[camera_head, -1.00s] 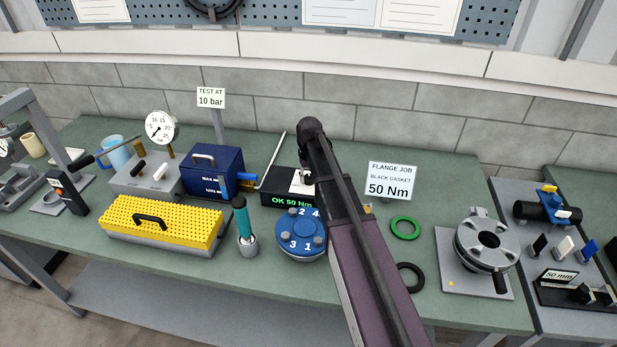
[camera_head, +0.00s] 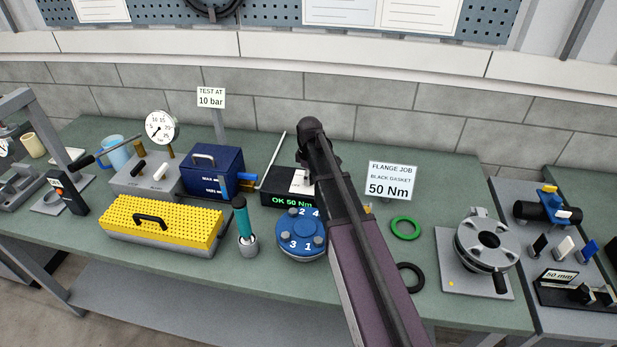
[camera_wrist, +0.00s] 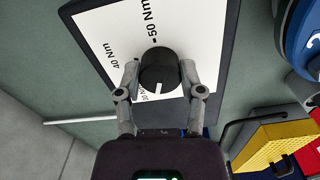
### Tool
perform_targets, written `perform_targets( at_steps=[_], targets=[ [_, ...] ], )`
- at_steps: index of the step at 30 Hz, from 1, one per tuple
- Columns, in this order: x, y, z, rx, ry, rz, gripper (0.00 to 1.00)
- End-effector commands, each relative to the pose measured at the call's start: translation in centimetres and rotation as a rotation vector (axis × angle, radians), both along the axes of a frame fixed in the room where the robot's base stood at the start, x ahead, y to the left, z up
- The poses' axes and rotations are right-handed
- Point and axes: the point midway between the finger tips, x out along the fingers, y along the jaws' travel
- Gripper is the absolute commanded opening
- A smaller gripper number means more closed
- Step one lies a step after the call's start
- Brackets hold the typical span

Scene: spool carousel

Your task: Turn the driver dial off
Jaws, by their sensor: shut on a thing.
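The driver controller (camera_head: 290,201) is a black box with a green display reading "OK 50 Nm"; its white top plate also shows in the wrist view (camera_wrist: 112,35). The dial (camera_wrist: 159,66) is a round black knob on this plate. Its white pointer line faces the bottom of the wrist picture, away from the "50 Nm" and "40 Nm" marks. Another mark beside the knob is partly hidden by a finger. My gripper (camera_wrist: 160,80) is shut on the dial, one finger on each side. In the head view my arm hides the dial and fingertips.
The teal-handled driver (camera_head: 241,220) stands in a holder in front of the controller. The blue flange (camera_head: 301,250), numbered on top, sits close by. A dark blue box (camera_head: 212,172) and yellow perforated cover (camera_head: 185,222) are to the left. A sign (camera_head: 390,181) stands to the right.

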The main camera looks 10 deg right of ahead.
Motion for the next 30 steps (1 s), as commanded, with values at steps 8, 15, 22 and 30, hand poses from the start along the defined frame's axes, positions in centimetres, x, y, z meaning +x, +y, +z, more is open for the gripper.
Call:
perform_targets(
  at_steps=[8, 15, 22, 30],
  targets=[
    [0.16, 0.01, 0.0, -0.001, -0.003, 0.262, 0.03],
    [0.15, 0.01, 0.0, -0.001, -0.003, 0.488, 0.03],
    [0.15, 0.01, 0.0, -0.001, -0.003, 0.687, 0.03],
    [0.15, 0.02, 0.0, -0.001, -0.003, 0.839, 0.03]
  ],
)
